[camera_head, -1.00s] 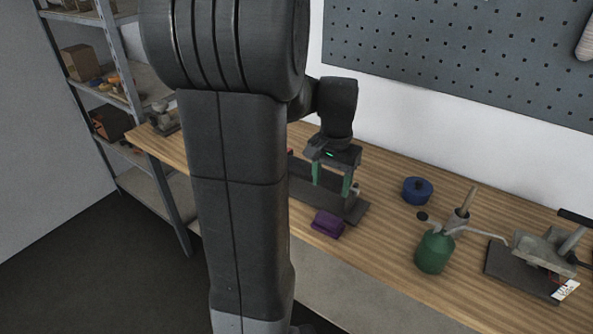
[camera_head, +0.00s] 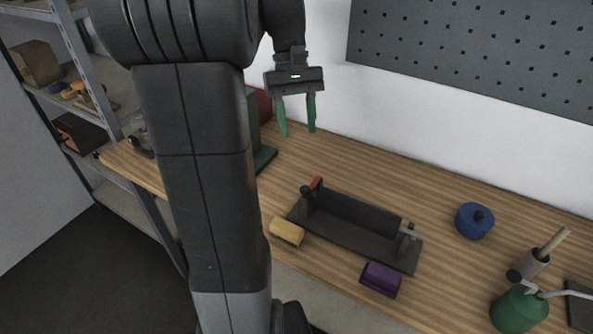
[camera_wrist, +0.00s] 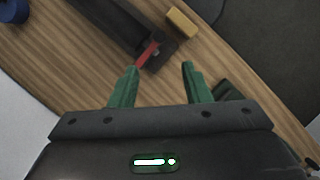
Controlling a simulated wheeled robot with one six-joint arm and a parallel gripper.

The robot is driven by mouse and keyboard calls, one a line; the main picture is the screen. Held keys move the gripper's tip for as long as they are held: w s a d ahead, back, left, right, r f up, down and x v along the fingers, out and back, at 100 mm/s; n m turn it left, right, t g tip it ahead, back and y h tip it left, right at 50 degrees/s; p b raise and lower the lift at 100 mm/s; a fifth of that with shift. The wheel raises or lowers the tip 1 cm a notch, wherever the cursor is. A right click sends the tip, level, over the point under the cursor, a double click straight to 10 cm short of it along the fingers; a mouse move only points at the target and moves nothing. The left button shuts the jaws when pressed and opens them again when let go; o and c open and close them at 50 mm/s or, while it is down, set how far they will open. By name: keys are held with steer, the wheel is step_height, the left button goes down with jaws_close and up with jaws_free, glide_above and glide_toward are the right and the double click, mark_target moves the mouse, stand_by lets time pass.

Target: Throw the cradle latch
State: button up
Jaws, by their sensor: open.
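A dark cradle (camera_head: 352,222) lies on the wooden bench, with an upright post at each end. A small red latch lever (camera_head: 316,183) stands at the top of its left post, tilted up. In the wrist view the red lever (camera_wrist: 148,53) shows just beyond my left fingertip, beside the dark cradle (camera_wrist: 112,20). My gripper (camera_head: 297,132) has green fingers that are apart and empty. It hangs in the air above and behind the cradle's left end, clear of the lever. The wrist view shows the gripper (camera_wrist: 160,70) with open space between its fingertips.
A yellow block (camera_head: 287,231) and a purple block (camera_head: 381,279) lie in front of the cradle. A blue round container (camera_head: 474,220) and a green can (camera_head: 519,311) stand to the right. A dark green stand is partly hidden behind my arm. A pegboard (camera_head: 480,60) hangs behind.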

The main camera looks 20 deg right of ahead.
mark_target(305, 188)
steer(key=x, duration=1.3)
steer(key=shift+c, duration=0.2)
steer(key=shift+r, duration=0.1)
jaws_close()
